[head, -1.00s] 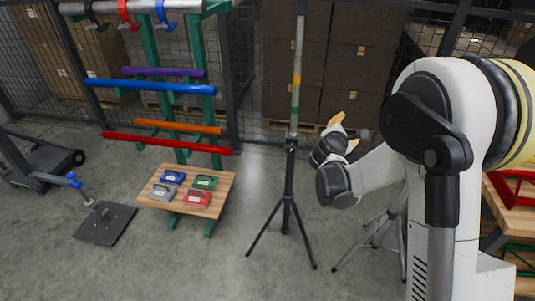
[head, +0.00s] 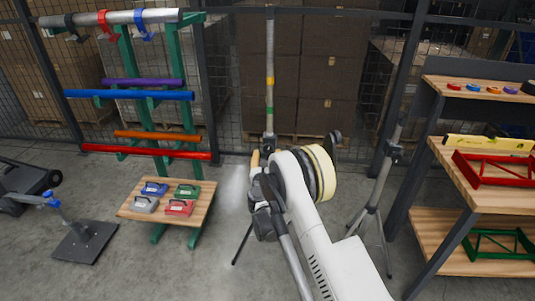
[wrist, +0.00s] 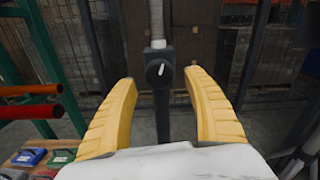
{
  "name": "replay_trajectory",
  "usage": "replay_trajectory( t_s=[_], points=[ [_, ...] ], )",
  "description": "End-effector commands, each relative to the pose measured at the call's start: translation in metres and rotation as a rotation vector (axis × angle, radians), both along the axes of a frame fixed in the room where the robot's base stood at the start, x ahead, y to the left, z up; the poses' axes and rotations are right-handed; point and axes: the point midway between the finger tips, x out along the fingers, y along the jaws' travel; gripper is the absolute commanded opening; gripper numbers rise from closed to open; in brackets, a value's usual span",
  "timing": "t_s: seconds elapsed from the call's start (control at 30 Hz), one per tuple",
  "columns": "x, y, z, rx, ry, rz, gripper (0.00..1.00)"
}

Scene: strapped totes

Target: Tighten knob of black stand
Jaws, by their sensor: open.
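The black stand (head: 269,144) stands upright near the middle of the head view, with a grey pole (head: 270,50) rising from it that bears a yellow and a green band. My arm hides most of its tripod legs. In the wrist view the stand's black knob (wrist: 160,72), with a pale mark on its face, sits between and beyond my fingertips. My gripper (wrist: 160,85) is open, its yellow fingers on either side of the knob and apart from it. In the head view only one yellow finger shows beside the stand.
A grey tripod (head: 374,205) stands to the right of my arm. A workbench (head: 450,165) with red and green frames is at the far right. A green rack (head: 190,95) with coloured tubes and a small wooden table (head: 130,209) with several coloured cases are at left.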

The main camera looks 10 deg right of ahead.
Motion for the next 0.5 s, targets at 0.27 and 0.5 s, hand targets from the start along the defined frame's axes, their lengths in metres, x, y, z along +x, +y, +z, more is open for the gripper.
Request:
replay_trajectory(
  t_s=[0.27, 0.5],
  points=[
    [0.032, -0.011, -0.001, 0.001, 0.0, 0.0, 0.6],
    [0.034, -0.011, 0.001, 0.002, -0.001, 0.0, 0.6]
  ],
)
